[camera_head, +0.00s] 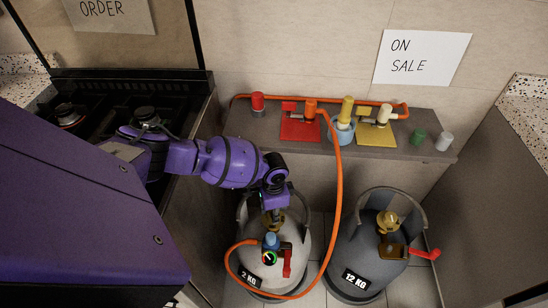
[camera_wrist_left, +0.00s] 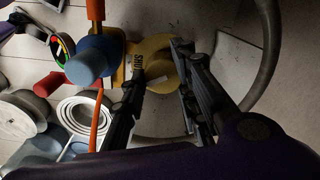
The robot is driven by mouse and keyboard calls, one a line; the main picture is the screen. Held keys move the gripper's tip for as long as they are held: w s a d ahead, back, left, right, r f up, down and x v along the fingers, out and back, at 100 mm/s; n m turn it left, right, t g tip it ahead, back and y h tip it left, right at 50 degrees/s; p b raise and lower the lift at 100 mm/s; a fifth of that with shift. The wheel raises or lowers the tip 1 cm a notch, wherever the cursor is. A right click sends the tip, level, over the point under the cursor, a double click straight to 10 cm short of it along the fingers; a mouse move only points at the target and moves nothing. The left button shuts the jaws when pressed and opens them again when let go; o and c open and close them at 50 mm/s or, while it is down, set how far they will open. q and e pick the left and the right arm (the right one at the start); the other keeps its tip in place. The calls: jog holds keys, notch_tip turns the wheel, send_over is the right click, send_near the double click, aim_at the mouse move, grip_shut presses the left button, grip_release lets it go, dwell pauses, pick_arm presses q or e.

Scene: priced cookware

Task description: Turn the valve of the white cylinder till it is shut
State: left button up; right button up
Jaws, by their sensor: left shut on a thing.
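The white cylinder (camera_head: 252,257), marked "2 KG", stands on the floor at the lower middle of the head view. Its brass-yellow valve (camera_head: 267,224) is on top, partly hidden by my gripper; in the left wrist view the valve (camera_wrist_left: 160,78) shows between my fingers. My left gripper (camera_head: 276,211) reaches down onto it and is shut on it; the wrist view shows the fingers (camera_wrist_left: 158,62) on either side. A yellow plate by the valve carries dark letters, partly covered. My right gripper is not in view.
A blue-topped regulator with a gauge (camera_head: 269,257) and an orange hose (camera_head: 337,180) sit close by the valve. A grey cylinder (camera_head: 360,250), marked "12 KG", stands to the right. A shelf (camera_head: 270,130) with small fittings is behind; a stove (camera_head: 105,115) is left.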

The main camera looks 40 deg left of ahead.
pick_arm(q)
jog(key=m, duration=0.5)
jog(key=shift+s+d+f, duration=0.2)
jog(key=shift+s+d, duration=0.15)
jog(key=shift+s, duration=0.05)
jog(key=shift+s+m+b, duration=0.1)
jog(key=shift+m+b, duration=0.25)
jog(key=shift+m, duration=0.25)
jog(key=shift+s+a, duration=0.1)
jog(key=shift+a, duration=0.05)
jog(key=o, duration=1)
jog(key=shift+o, duration=0.2)
jog(key=shift+r, duration=0.1)
jog(key=shift+w+a, duration=0.15)
jog(key=shift+w, duration=0.1)
jog(key=shift+r, duration=0.3)
notch_tip(320, 180, up, 12)
jog(key=shift+f, duration=0.25)
